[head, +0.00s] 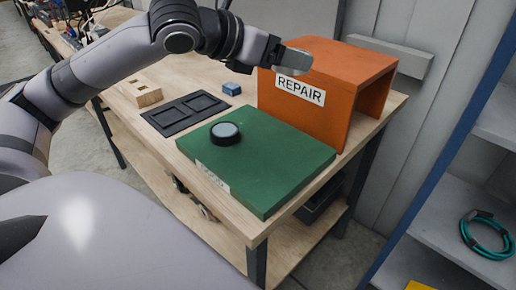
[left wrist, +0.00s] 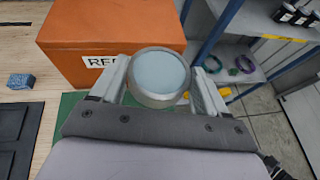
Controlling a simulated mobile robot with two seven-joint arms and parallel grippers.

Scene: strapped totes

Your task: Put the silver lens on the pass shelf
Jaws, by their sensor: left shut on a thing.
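The silver lens (left wrist: 160,78), a round disc with a pale glassy face and metal rim, is between the fingers of my left gripper (left wrist: 161,84), which is shut on it. In the head view the silver lens (head: 294,62) is held up in front of the orange REPAIR box, partly covering its upper left. I cannot tell the exact gap between them. A low green platform (head: 270,165) lies in front of the orange box; its white label is too blurred to read. A black-rimmed lens (head: 225,133) rests on it. My right gripper is not in view.
The orange box (head: 335,65) is open on its right side. A black divided tray (head: 186,113), a wooden block (head: 143,93) and a small blue block (head: 232,89) are on the wooden table (head: 118,104). A blue-framed rack with a teal coil (head: 485,233) stands at right.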

